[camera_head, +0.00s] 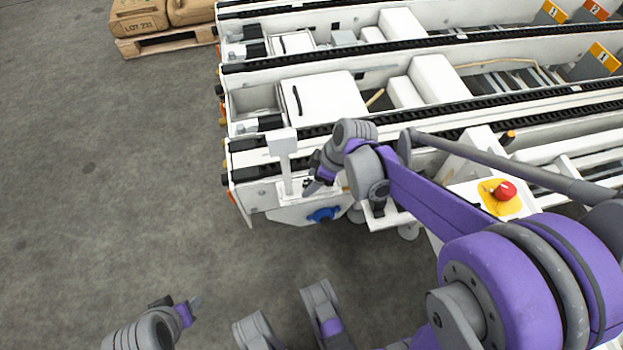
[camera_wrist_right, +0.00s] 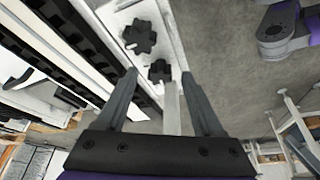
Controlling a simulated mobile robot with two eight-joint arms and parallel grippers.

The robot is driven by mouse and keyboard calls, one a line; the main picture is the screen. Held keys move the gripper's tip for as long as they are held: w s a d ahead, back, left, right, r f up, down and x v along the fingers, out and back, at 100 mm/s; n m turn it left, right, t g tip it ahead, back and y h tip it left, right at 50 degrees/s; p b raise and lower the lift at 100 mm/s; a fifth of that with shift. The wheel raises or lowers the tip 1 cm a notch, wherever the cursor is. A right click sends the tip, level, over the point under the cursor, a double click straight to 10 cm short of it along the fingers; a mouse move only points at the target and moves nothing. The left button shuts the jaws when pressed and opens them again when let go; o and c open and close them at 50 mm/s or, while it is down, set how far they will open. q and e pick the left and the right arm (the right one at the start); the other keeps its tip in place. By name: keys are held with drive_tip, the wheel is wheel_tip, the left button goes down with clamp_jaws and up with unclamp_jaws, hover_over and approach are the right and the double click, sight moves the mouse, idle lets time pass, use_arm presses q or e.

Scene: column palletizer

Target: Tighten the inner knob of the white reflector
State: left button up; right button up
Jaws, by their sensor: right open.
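The white reflector (camera_head: 283,142) is a small box on an upright white post at the near left end of the conveyor frame. In the right wrist view two black star-shaped knobs, one farther (camera_wrist_right: 138,37) and one nearer (camera_wrist_right: 160,71), sit on a white bracket. I cannot tell for certain which is the inner one. My right gripper (camera_head: 313,187) is beside the reflector's post. In its wrist view the right gripper (camera_wrist_right: 158,76) is open, with the nearer knob appearing between its fingertips; contact is not clear. My left gripper (camera_head: 192,304) is low at the left, away from the machine.
White conveyor rails with black chains (camera_head: 350,56) run behind the reflector. A blue knob (camera_head: 323,214) sits low on the frame's end. A red emergency button (camera_head: 505,190) is to the right. Sacks on a pallet (camera_head: 165,40) stand at the back left. The left floor is clear.

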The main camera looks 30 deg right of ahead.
clamp_jaws()
drive_tip(key=shift+m, duration=0.3)
drive_tip(key=m, duration=0.1)
drive_tip(key=m+h+p, duration=0.1)
drive_tip(key=shift+s+a+r+m+t, duration=0.1)
drive_tip(key=shift+s+a+m+t, duration=0.1)
drive_tip(key=shift+m+t, duration=0.15)
drive_tip(key=m+h+p, duration=0.1)
drive_tip(key=m, duration=0.1)
drive_tip(key=shift+m+t, duration=0.35)
drive_tip(key=m, duration=0.1)
drive_tip(key=m+h, duration=0.1)
drive_tip(key=m, duration=0.1)
drive_tip(key=m+p, duration=0.1)
drive_tip(key=shift+a+h, duration=0.25)
drive_tip(key=shift+h, duration=0.15)
drive_tip(key=shift+a+m+h, duration=0.1)
drive_tip(key=shift+m+h, duration=0.6)
drive_tip(key=shift+m, duration=1.4)
